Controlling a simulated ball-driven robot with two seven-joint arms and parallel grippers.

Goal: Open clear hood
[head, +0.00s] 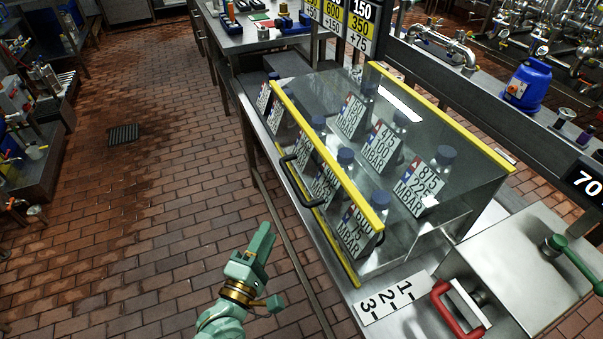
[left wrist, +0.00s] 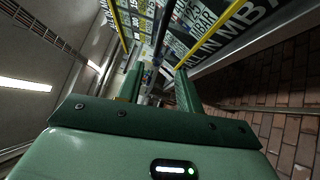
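The clear hood (head: 455,215) is a see-through box with yellow edge strips, standing down over several labelled bottles (head: 375,150) on the metal bench. A dark bar handle (head: 301,186) sits on its near left side, below the yellow strip. My green left gripper (head: 264,240) is over the brick floor, left of the hood and below the handle in the head view, apart from both. In the left wrist view, the fingers (left wrist: 159,80) stand apart with nothing visible between them. Yellow strips and bottle labels show beyond them. My right gripper is in neither view.
A metal box with a red handle (head: 459,309) and a green lever (head: 573,260) stands right of the hood. A numbered plate (head: 391,297) lies at the hood's near end. A number sign (head: 350,22) rises behind. The brick floor (head: 170,180) at left is clear.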

